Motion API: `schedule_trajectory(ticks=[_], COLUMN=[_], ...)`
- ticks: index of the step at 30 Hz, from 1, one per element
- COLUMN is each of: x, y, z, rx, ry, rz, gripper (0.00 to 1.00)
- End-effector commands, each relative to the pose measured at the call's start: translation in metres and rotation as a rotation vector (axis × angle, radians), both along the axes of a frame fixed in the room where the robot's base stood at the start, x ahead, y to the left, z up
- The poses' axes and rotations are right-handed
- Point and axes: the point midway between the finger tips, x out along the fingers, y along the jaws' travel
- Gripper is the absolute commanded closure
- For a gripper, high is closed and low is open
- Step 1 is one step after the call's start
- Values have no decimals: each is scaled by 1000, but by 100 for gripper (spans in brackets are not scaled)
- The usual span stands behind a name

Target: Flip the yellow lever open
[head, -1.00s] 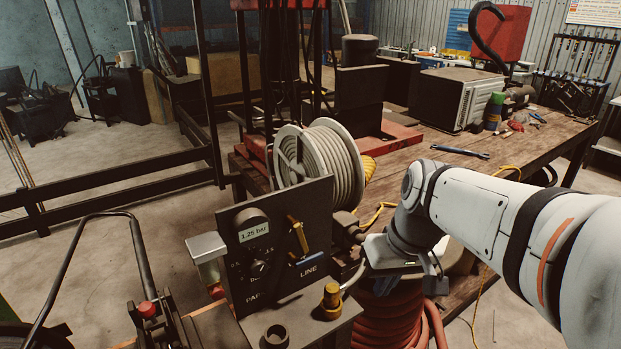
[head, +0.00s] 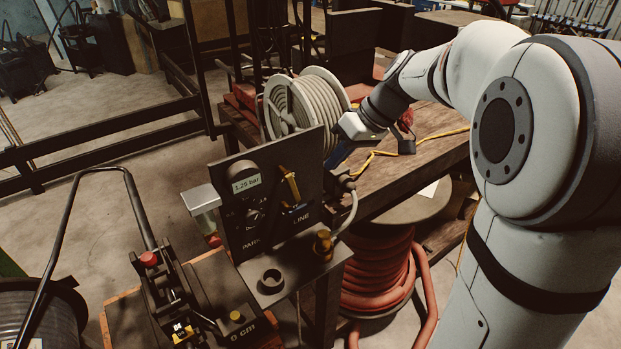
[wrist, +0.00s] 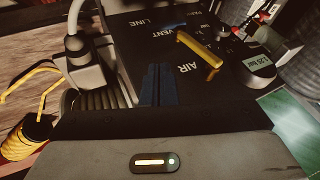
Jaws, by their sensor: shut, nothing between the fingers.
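The yellow lever (head: 289,185) is on the dark upright panel (head: 226,180). In the head view it stands nearly upright, leaning slightly left at the top. In the wrist view the lever (wrist: 200,52) lies between the VENT and AIR labels, with a bent end towards AIR. My gripper (wrist: 158,84) is shut and empty, its dark blue fingers together over the panel's AIR end, left of and apart from the lever. In the head view my gripper (head: 337,156) is at the panel's upper right; its fingertips are partly hidden.
A hose reel (head: 305,105) stands close behind the panel, beside my gripper. A brass fitting (head: 323,245) and a dark ring (head: 271,281) are on the ledge below. A gauge display (head: 246,184) reads 1.25 bar. A grey cable (wrist: 75,25) runs by the panel's edge.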

Motion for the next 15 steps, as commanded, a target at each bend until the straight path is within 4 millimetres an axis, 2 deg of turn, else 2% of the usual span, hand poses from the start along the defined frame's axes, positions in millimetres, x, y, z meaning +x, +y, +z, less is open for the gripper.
schedule_trajectory(ticks=[5, 9, 15], x=[2, -9, -17], y=[21, 39, 52], z=[-32, -36, -41], rx=[-1, -2, -1], ry=[6, 1, 1], rz=[1, 3, 1], gripper=[100, 100, 100])
